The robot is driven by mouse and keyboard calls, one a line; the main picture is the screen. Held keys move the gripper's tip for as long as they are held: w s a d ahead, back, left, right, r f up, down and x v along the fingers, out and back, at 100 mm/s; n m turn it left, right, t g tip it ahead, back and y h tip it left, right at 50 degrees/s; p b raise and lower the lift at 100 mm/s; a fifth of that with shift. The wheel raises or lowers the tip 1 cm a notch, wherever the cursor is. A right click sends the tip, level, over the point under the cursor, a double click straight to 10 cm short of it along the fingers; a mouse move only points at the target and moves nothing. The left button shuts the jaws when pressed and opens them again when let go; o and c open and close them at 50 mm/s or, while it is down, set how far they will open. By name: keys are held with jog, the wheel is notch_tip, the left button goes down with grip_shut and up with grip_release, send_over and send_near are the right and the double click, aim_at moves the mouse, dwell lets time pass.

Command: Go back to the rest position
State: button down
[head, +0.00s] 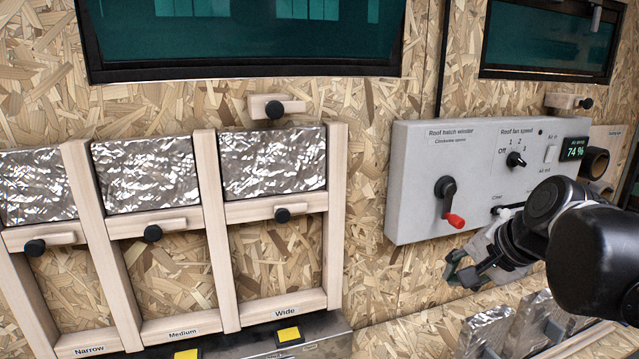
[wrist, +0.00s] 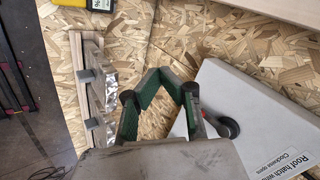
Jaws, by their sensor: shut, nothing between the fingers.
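My gripper (head: 463,270) is in the right half of the head view, in front of the wooden wall just below the grey control panel (head: 408,210). In the wrist view its green-padded fingers (wrist: 163,76) come together at the tips, with nothing between them. The red-tipped crank (head: 452,203) on the panel is up and left of my gripper, apart from it in the head view. Its red knob (wrist: 228,127) shows just right of the fingers in the wrist view, partly hidden. The panel carries a fan dial (head: 515,159) and a screen reading 74 %.
Foil-faced panels (head: 272,163) sit in a wooden frame labelled Narrow, Medium and Wide at left. More foil-covered pieces (head: 487,330) stand below my gripper. Dark windows (head: 245,35) line the top.

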jog(key=s+a+f+n+h, duration=0.1)
jog(key=s+a+f+n, duration=0.1)
jog(key=s+f+n, duration=0.2)
jog(key=s+a+f+n+h+b, duration=0.1)
jog(key=s+a+f+n, duration=0.1)
jog(key=s+f+n, duration=0.3)
jog(key=s, duration=0.4)
jog(key=shift+s+n+h, duration=0.15)
jog(key=shift+n+h, duration=0.15)
dwell(1.0)
